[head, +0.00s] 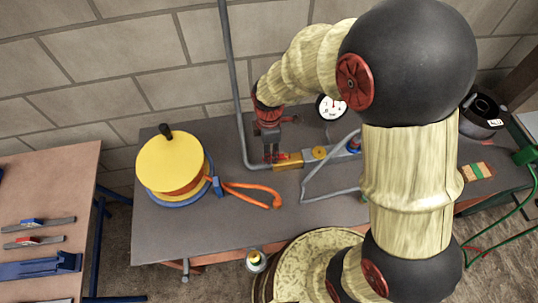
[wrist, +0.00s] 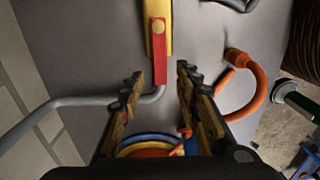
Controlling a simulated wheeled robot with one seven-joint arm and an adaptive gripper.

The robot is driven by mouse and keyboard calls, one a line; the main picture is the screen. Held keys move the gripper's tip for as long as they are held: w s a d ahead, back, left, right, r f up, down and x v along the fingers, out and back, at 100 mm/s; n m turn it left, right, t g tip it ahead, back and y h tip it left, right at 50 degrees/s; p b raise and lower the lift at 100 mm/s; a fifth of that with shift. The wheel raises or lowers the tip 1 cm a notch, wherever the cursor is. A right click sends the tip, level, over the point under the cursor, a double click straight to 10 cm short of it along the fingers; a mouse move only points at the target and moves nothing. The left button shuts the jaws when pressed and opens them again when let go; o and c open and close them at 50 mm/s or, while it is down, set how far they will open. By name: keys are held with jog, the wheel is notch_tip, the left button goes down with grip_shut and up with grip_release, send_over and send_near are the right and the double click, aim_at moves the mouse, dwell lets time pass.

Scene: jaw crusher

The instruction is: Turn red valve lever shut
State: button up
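The red valve lever (wrist: 159,60) shows in the wrist view as a flat bar. It runs from a round pivot on the yellow valve body (wrist: 166,10) down toward the gap between my fingertips, in line with the valve body. In the head view the yellow valve body (head: 290,163) sits on the grey table's pipe, and the lever is mostly hidden by my gripper. My gripper (wrist: 160,83) is open, with one finger on each side of the lever's free end. I see no finger touching the lever. In the head view my gripper (head: 271,153) points down over the valve.
A grey pipe (head: 243,110) comes down the wall to the valve. A pressure gauge (head: 331,107) stands behind it. A yellow reel (head: 172,162) with an orange hose (head: 250,188) lies left on the grey table (head: 225,232). A black pot (head: 484,110) is at the right.

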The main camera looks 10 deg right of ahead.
jog(key=shift+f, duration=1.25)
jog(key=shift+c, duration=1)
grip_shut()
